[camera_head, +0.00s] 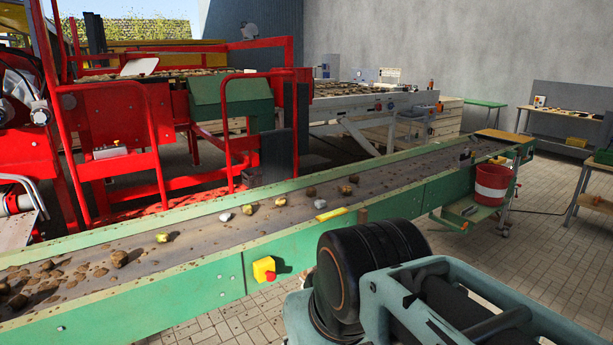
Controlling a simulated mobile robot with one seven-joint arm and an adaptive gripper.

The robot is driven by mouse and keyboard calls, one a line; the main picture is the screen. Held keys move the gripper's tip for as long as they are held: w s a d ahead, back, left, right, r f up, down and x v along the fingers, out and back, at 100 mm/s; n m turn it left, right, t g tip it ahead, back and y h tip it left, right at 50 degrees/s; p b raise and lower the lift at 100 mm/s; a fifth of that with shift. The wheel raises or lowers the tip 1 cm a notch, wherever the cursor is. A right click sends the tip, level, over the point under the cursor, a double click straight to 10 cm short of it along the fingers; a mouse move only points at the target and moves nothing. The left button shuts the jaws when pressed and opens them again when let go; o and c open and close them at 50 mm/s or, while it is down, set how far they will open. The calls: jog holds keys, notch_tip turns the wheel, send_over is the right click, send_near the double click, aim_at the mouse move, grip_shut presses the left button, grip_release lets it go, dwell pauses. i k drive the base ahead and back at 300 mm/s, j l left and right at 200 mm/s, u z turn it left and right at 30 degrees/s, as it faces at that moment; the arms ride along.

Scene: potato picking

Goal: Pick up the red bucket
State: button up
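The red bucket (492,184) is red with a pale band around its middle. It is upright beside the far right end of the green conveyor, at the level of a low green shelf (465,212). Whether it rests on the shelf or hangs cannot be told. Part of my arm shows large at the lower right, in front of the conveyor and well short of the bucket. My gripper's fingertips cannot be made out.
The green conveyor (415,202) crosses the view, carrying potatoes and clods. A yellow box with a red button (264,270) is on its near side. Red machinery (115,125) stands behind. Tables (560,118) stand at right. Tiled floor (545,265) is open at right.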

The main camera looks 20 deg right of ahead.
aim_at(492, 181)
jog(key=z, duration=1.75)
jog(key=i+l+z, duration=0.35)
jog(key=i, duration=0.5)
jog(key=i+z, duration=0.4)
jog(key=i, duration=0.45)
jog(key=i+u, duration=0.1)
jog(key=i, duration=1.1)
jog(key=i+u, duration=0.3)
jog(key=i, duration=0.25)
jog(key=i+l+u, duration=0.1)
jog(key=i+u, duration=0.2)
jog(key=i, duration=0.2)
jog(key=i+u, duration=0.3)
jog(key=i, duration=0.25)
jog(key=i+u, duration=0.35)
jog(key=i, duration=0.15)
jog(key=i+l+u, duration=0.25)
jog(key=u, duration=0.2)
jog(key=i+l+u, duration=0.4)
